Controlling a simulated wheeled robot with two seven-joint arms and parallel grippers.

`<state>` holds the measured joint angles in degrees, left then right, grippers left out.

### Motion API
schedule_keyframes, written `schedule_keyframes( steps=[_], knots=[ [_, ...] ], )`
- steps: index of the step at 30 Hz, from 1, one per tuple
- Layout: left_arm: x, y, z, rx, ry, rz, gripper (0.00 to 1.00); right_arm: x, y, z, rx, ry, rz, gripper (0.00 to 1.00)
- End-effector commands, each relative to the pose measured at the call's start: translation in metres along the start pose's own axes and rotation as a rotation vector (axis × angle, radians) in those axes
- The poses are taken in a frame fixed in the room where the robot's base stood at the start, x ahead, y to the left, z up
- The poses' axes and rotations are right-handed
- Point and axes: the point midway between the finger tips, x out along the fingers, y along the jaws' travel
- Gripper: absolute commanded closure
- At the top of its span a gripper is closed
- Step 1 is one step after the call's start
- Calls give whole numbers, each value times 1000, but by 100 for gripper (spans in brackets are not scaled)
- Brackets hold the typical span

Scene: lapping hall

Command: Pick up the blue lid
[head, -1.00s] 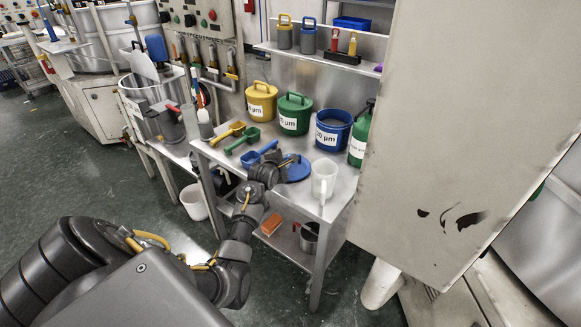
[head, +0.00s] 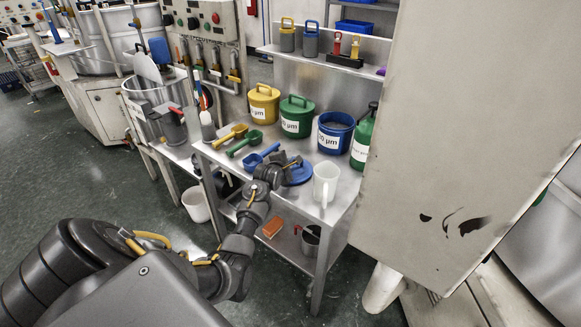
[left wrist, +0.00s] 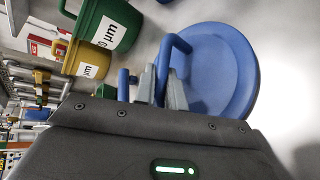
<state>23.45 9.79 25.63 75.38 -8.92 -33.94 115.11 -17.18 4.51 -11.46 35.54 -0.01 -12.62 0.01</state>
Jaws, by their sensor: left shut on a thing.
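The blue lid (head: 300,175) is a round disc with a raised handle, at the metal table near the white jug. My left gripper (head: 291,164) reaches it from the front left and partly covers it in the head view. In the left wrist view the lid (left wrist: 232,70) lies just beyond the fingers, and the gripper (left wrist: 162,84) is shut on its handle (left wrist: 180,44). I cannot tell whether the lid touches the table. The open blue bucket (head: 335,132) stands behind it. My right gripper is not in view.
A blue scoop (head: 256,158), a green scoop (head: 243,146) and a yellow scoop (head: 230,136) lie left of the lid. A white jug (head: 325,184) stands close on its right. Lidded green (head: 297,118) and yellow (head: 263,105) buckets stand behind. A large panel (head: 470,130) blocks the right.

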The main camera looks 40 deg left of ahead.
Motion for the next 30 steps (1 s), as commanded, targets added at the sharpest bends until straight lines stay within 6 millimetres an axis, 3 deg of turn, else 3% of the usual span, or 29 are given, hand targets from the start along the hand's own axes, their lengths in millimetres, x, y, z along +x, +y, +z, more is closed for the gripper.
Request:
schedule_keyframes(
  steps=[5,9,17,24,30],
  knots=[
    [-3,8,4,-1,-2,4,100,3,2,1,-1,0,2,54],
    [-12,26,13,-3,-3,6,100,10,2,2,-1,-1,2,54],
    [-80,54,34,-3,-2,7,100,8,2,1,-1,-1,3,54],
    [-134,52,40,-1,0,3,100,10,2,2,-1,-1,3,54],
    [-164,53,45,-2,-1,2,100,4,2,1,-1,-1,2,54]
  ],
)
